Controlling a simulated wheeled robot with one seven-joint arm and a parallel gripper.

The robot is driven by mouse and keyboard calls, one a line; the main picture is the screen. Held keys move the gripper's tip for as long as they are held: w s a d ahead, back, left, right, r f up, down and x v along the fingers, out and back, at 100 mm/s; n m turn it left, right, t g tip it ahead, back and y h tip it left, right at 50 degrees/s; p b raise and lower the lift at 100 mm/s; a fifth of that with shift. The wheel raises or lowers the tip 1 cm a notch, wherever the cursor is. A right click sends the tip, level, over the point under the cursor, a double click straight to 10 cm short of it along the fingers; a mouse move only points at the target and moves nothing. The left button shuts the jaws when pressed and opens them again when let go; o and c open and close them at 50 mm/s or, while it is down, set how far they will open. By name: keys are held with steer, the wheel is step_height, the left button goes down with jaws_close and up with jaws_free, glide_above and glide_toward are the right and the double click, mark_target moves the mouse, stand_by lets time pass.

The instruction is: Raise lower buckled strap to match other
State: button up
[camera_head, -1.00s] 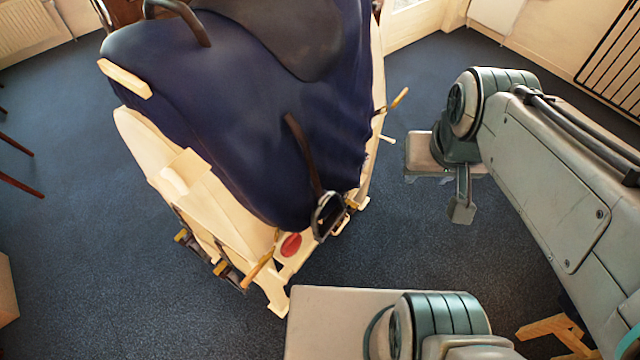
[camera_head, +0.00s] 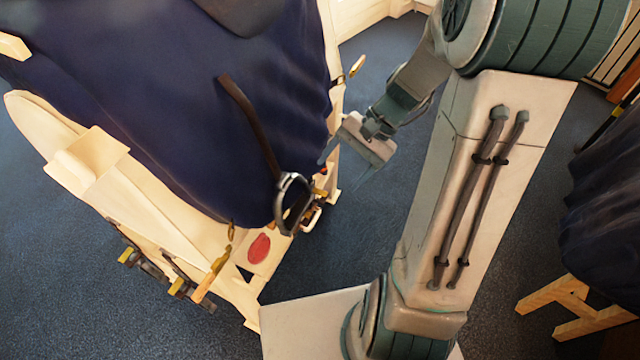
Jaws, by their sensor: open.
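A pale wooden stand (camera_head: 60,125) carries a navy blue cover (camera_head: 150,110). Two dark straps or clamps with yellow ends show low on its left side, one farther left (camera_head: 130,257) and one nearer (camera_head: 182,287). Whether these are the buckled straps, I cannot tell. A brown strap (camera_head: 250,120) runs down the cover to a metal stirrup-like loop (camera_head: 292,200) at the near right corner. My gripper (camera_head: 345,160) is open and appears empty, in the picture just right of the stand's right side. Contact with the stand cannot be told.
A dark saddle part (camera_head: 240,12) lies on top of the cover. A red oval (camera_head: 258,248) marks the stand's near end. A yellow-tipped peg (camera_head: 357,66) sticks out on the right side. A second dark-covered wooden stand (camera_head: 590,318) is at the right. Blue carpet between is open.

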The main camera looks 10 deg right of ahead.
steer(key=w+d+f+m+t+y+b, duration=0.1)
steer(key=w+d+f+m+y+b, duration=0.2)
steer(key=f, duration=0.5)
steer(key=w+f+m+t+y+b, duration=0.2)
steer(key=f+m+b, duration=0.15)
steer(key=f, duration=0.35)
steer(key=w+d+f+m+t+y+b, duration=0.15)
steer(key=f+b, duration=0.25)
steer(key=f, duration=0.4)
steer(key=m+t+b, duration=0.8)
steer(key=m, duration=0.1)
glide_toward(324, 198)
steer(key=shift+y, duration=0.35)
steer(key=b+x, duration=0.1)
steer(key=x, duration=0.2)
steer(key=f+b+x, duration=0.1)
steer(key=x, duration=0.6)
steer(key=shift+w+d+f+b, duration=0.15)
steer(key=shift+w+b, duration=0.15)
steer(key=shift+b, duration=0.1)
